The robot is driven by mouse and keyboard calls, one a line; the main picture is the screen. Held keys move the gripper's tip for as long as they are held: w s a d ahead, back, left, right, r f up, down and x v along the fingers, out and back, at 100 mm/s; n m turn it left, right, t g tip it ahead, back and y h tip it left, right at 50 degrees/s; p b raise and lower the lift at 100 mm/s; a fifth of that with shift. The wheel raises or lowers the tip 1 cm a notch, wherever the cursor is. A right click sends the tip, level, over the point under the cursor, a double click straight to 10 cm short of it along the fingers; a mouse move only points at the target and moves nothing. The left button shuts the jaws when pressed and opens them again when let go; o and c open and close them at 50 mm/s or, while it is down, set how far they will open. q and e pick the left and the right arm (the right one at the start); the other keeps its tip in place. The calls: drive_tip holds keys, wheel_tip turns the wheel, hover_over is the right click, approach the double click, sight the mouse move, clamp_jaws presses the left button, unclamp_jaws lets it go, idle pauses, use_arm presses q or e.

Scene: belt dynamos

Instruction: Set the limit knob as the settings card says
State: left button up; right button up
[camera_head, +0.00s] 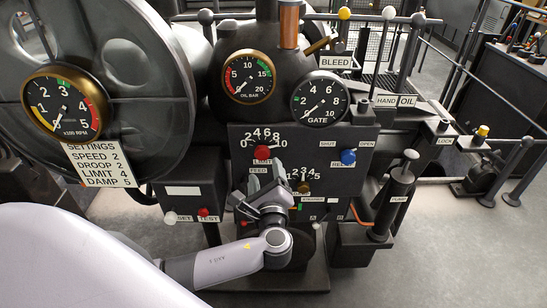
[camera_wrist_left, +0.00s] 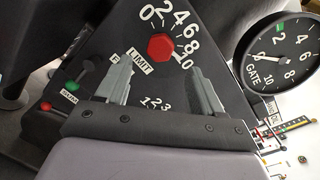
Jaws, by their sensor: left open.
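The settings card (camera_head: 98,165) hangs below the rpm gauge in the head view and reads SPEED 2, DROOP 2, LIMIT 4, DAMP 5. The red limit knob (camera_head: 263,152) is on the dark panel under a scale marked 0 to 10. In the left wrist view the red six-sided knob (camera_wrist_left: 161,47) shows with the LIMIT label (camera_wrist_left: 139,61) beside it; its pointer setting is too unclear to read. My left gripper (camera_head: 264,180) is open just below the knob. In the left wrist view its two fingers (camera_wrist_left: 160,75) stand apart, with the knob beyond their tips and nothing between them.
A smaller brass knob (camera_head: 304,187) with its own numbered dial sits close to the right of my gripper. A blue knob (camera_head: 348,156) is further right. The GATE gauge (camera_head: 319,98) is above. A hand pump (camera_head: 399,190) stands at right. Open floor lies in front.

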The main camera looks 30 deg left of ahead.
sight(263, 155)
use_arm(q)
drive_tip(key=x, duration=0.7)
drive_tip(key=shift+a+r, duration=0.1)
drive_tip(key=shift+a, duration=0.05)
drive_tip(key=c, duration=1.1)
